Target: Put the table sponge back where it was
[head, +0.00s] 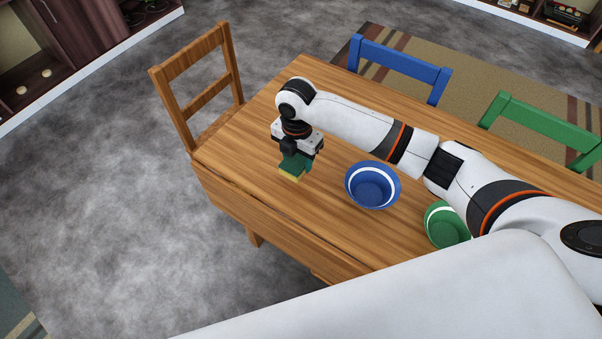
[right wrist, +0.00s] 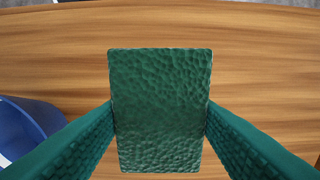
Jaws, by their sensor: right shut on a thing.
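The sponge (head: 290,177) shows a yellow lower part beneath my right gripper (head: 296,165) in the head view. In the right wrist view the sponge (right wrist: 160,110) is a dark green, bumpy rectangle between the two green fingers. My right gripper is shut on it, with a finger against each side. The gripper points down over the left part of the wooden table (head: 240,165). I cannot tell whether the sponge touches the tabletop. My left gripper is not in view.
A blue bowl (head: 372,187) stands right of the sponge, and a green bowl (head: 446,226) farther right, partly behind my arm. A wooden chair (head: 200,85), a blue chair (head: 400,66) and a green chair (head: 540,130) stand around the table. The tabletop left of the sponge is clear.

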